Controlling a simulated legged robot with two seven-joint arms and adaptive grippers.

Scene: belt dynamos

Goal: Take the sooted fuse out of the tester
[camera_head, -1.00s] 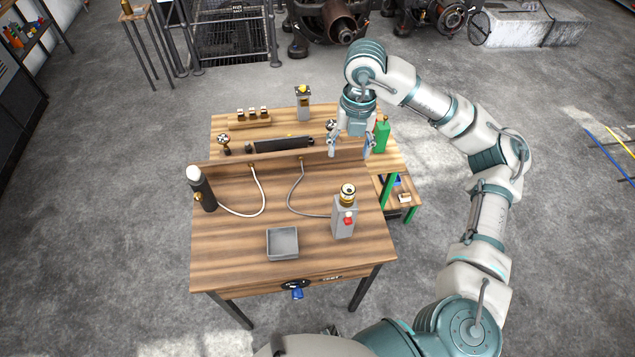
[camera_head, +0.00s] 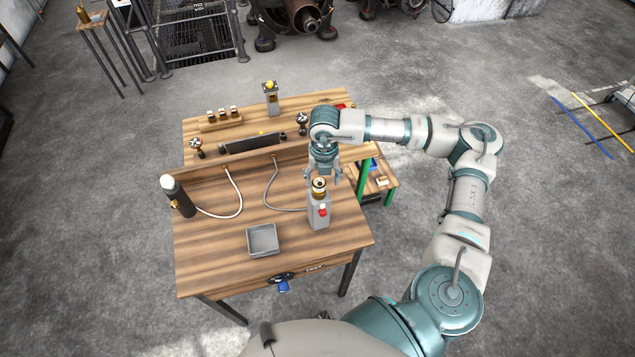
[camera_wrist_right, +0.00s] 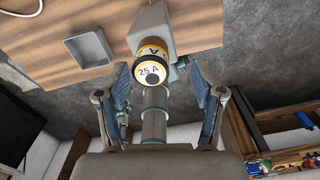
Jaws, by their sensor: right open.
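The tester (camera_head: 319,213) is a grey block with a red button on its front, at the right of the workbench. A fuse (camera_head: 319,187) with yellow and dark bands stands upright in its top. In the right wrist view the fuse (camera_wrist_right: 152,62) shows a white and yellow end marked 25 A, with a dark centre; I cannot tell soot from dark paint. My right gripper (camera_head: 322,174) is open and empty, just behind and above the fuse. In the wrist view its fingers (camera_wrist_right: 160,88) are spread to either side, apart from the fuse. My left gripper is not in view.
A grey tray (camera_head: 262,252) lies left of the tester on the workbench (camera_head: 215,250). A dark cylinder with a white top (camera_head: 178,195) stands at the left edge, with a hose. Behind a raised board are a rack with several small pieces (camera_head: 222,126) and another grey block (camera_head: 271,102).

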